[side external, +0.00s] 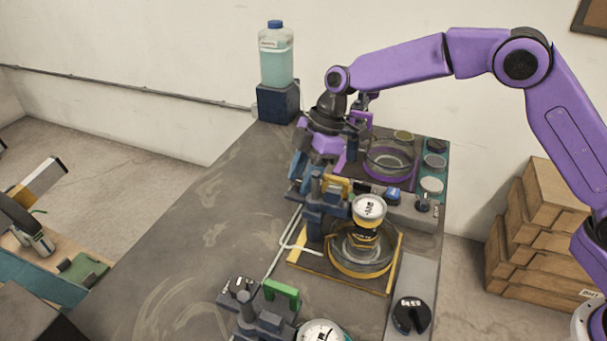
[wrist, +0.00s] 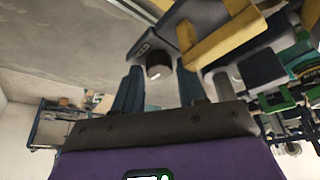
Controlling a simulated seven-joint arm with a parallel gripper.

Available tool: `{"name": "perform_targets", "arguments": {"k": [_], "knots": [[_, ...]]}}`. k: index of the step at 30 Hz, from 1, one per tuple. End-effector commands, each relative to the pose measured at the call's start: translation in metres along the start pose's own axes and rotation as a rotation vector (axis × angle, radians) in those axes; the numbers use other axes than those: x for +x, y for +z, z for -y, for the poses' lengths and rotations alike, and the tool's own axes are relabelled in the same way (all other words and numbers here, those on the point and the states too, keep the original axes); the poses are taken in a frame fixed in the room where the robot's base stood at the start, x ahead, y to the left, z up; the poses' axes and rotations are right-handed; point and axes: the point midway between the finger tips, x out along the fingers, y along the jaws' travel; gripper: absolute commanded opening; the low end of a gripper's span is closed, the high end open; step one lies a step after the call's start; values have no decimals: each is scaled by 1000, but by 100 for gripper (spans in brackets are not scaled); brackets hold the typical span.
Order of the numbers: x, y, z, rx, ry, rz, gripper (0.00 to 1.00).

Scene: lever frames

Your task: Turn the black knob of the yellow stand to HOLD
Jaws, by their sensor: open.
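The yellow stand (side external: 296,258) is in the middle of the table in the side view, with a dark column and a round white-faced gauge (side external: 369,208). In the wrist view, a black knob (wrist: 158,70) with a pale face sits on a dark blue-grey block beside a yellow part (wrist: 222,42). My gripper (side external: 297,181) is at the column's upper left in the side view. Its blue fingers (wrist: 161,80) are open, one on each side of the knob, with gaps visible. In the side view the knob is hidden. I cannot read a HOLD mark or the knob's setting.
A purple-rimmed stand (side external: 348,178) is behind, and a green-topped stand (side external: 282,293) is in front. A separate black dial (side external: 411,314) lies on a grey panel at right. A liquid bottle (side external: 276,55) stands on a block at the back. The table's left side is clear.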

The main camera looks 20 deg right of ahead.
Motion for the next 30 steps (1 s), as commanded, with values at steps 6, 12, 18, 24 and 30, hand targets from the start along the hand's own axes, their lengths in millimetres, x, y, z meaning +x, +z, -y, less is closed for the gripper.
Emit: {"name": "perform_targets", "arguments": {"k": [6, 12, 18, 24, 30], "knots": [[0, 0, 0, 0, 1, 0, 41], [0, 0, 0, 0, 0, 0, 0], [0, 0, 1, 45, 18, 1, 0], [0, -1, 2, 216, 90, 1, 0], [-1, 0, 2, 348, 145, 1, 0]]}}
